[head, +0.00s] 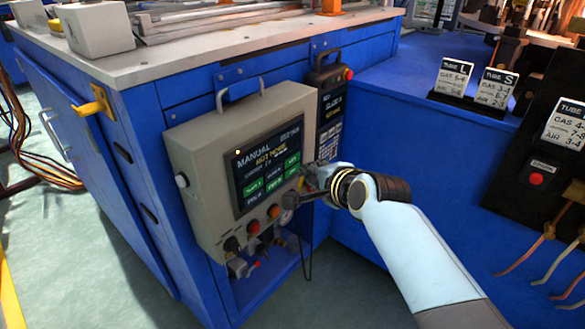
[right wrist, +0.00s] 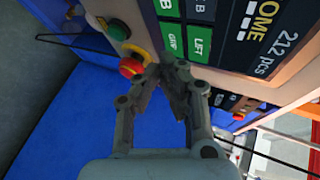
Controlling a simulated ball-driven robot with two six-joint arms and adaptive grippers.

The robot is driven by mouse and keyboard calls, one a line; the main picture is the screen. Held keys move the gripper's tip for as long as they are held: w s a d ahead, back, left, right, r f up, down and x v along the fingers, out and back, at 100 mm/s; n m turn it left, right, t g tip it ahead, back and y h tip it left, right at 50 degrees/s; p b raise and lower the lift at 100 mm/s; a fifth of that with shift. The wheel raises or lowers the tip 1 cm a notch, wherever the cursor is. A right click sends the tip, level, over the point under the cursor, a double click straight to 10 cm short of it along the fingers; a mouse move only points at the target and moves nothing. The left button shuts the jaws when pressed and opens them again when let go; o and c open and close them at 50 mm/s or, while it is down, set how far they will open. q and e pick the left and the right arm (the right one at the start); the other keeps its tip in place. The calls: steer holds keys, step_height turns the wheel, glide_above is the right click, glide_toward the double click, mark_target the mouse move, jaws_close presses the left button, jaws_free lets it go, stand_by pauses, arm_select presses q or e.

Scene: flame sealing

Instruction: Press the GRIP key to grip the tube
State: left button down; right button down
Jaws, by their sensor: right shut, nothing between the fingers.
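The grey control box (head: 215,160) hangs on the blue machine's side, with a dark screen (head: 250,165) reading MANUAL and showing green keys. In the right wrist view the green GRIP key (right wrist: 172,42) shows beside the green LIFT key (right wrist: 201,46). My right gripper (head: 305,180) is at the lower right edge of the screen in the head view. Its fingers are shut and empty. In the right wrist view its fingertips (right wrist: 167,72) lie just below the GRIP key; I cannot tell whether they touch the panel. My left gripper is not in view.
A red knob on a yellow base (right wrist: 132,67) and a green button (right wrist: 117,30) sit close to the fingertips. Red (head: 253,227) and orange (head: 274,212) buttons line the box below the screen. A handheld pendant (head: 328,80) hangs to the right of the box.

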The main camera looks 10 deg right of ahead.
steer(key=s+d+p, duration=0.1)
steer(key=s, duration=0.1)
steer(key=s+d+p, duration=0.1)
steer(key=s+d, duration=0.1)
steer(key=shift+p, duration=0.3)
stand_by(0.7)
